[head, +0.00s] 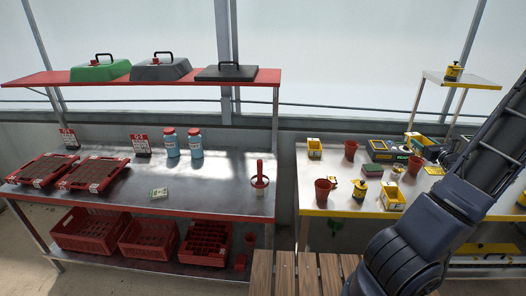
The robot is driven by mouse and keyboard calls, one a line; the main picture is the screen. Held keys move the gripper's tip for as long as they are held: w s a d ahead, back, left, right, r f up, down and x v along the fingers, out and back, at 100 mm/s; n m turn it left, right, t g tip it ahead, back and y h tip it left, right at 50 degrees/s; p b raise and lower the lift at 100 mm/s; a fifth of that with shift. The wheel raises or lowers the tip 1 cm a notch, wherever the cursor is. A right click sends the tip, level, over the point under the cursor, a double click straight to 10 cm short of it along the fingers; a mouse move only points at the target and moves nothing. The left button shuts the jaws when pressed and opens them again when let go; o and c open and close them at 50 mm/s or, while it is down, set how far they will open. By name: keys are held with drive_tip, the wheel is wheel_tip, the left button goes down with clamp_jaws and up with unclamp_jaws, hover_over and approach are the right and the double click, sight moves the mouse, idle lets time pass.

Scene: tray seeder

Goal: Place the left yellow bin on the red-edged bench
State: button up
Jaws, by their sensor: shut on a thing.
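The left yellow bin (314,149) stands at the back left corner of the yellow-edged bench (335,212). A second yellow bin (393,198) is near that bench's front edge, and another (416,141) is at the back, partly beside dark boxes. The red-edged bench (215,200) is to the left, with a grey metal top. My arm crosses the right side of the view and leaves at the right edge. My gripper is outside the picture, so what it holds is hidden.
On the red-edged bench are red trays (92,174), blue bottles (195,143), a card (159,193) and a red-handled tool (260,176). Its middle and right have bare room. A red shelf (215,84) overhangs it. Red pots (322,192) stand near the left yellow bin.

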drive_tip(key=w+a+f+n+g+y, duration=0.1)
drive_tip(key=w+a+n+y, duration=0.15)
drive_tip(key=w+a, duration=0.6)
drive_tip(key=w+a+n+g+y, duration=0.25)
drive_tip(key=w+a, duration=0.25)
drive_tip(key=a, duration=0.6)
drive_tip(key=w+a+f+n+g+y, duration=0.1)
drive_tip(key=w+a+y, duration=0.2)
drive_tip(key=w+a, duration=0.45)
drive_tip(key=w+a+f+n+g+y, duration=0.15)
drive_tip(key=a+n+g+y, duration=0.45)
drive_tip(key=a, duration=3.5)
drive_tip(key=s+a+f+n+g, duration=0.1)
drive_tip(key=s+a+n+g, duration=0.3)
drive_tip(key=a, duration=1)
drive_tip(key=s+a+f+m+g, duration=0.1)
drive_tip(key=s+a+g, duration=0.2)
drive_tip(key=s+a, duration=0.7)
drive_tip(key=w+a+f, duration=0.1)
drive_tip(key=f, duration=0.5)
drive_tip(key=w+a+f, duration=0.1)
drive_tip(key=f, duration=0.6)
drive_tip(key=w+a+f, duration=0.1)
drive_tip(key=f, duration=0.5)
drive_tip(key=shift+w+f, duration=0.25)
drive_tip(key=shift+f, duration=0.1)
drive_tip(key=shift+f, duration=0.15)
drive_tip(key=o, duration=1.1)
drive_tip(key=shift+c, duration=0.2)
